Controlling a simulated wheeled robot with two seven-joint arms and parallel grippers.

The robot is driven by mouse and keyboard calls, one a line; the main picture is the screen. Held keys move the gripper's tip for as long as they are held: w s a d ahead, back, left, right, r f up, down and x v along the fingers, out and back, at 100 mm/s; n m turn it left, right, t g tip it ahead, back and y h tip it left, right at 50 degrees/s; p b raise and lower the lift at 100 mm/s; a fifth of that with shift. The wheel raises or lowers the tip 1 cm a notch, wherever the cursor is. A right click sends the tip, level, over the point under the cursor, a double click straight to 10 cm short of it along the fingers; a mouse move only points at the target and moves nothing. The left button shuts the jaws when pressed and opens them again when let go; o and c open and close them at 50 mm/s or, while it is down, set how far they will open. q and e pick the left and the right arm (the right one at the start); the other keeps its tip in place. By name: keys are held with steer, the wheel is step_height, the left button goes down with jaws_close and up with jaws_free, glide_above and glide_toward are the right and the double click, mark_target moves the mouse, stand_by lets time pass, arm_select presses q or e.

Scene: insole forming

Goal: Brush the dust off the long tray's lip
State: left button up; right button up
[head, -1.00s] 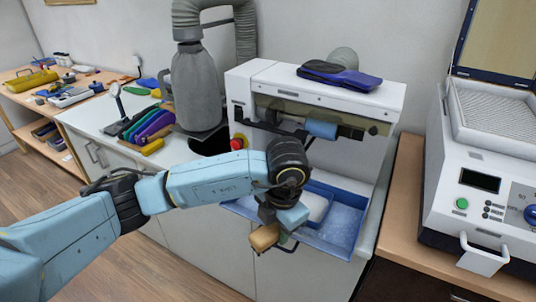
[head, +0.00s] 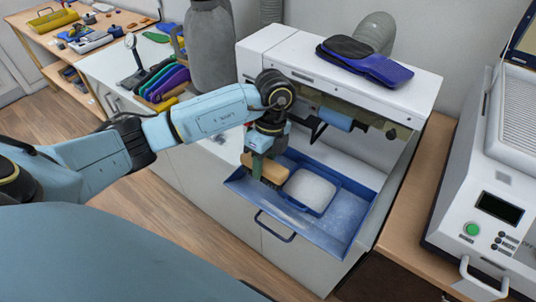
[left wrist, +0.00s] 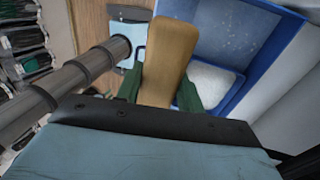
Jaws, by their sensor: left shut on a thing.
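My left gripper (head: 260,168) is shut on a tan wooden-backed brush (head: 274,173), its green fingers on either side of the block. Pale dust speckles the tray floor. My right gripper is out of view.
A smaller blue pan with a white heap (head: 309,190) lies in the tray, just right of the brush. The white machine (head: 290,55) rises behind, with dark blue insoles (head: 365,62) on top. A wooden counter (head: 411,190) is at right.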

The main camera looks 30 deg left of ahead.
arm_select(q)
steer(key=shift+s+f+b, duration=0.1)
steer(key=shift+f+b, duration=0.35)
steer(key=shift+f, duration=0.1)
steer(key=b+x, duration=0.2)
steer(key=w+b+x, duration=0.1)
steer(key=b+x, duration=0.2)
steer(key=shift+d+f, duration=0.1)
steer(key=shift+f, duration=0.25)
steer(key=shift+f+b, duration=0.6)
steer(key=shift+b, duration=0.05)
steer(key=shift+b+x, duration=0.45)
steer(key=shift+x, duration=0.35)
steer(key=shift+w, duration=0.25)
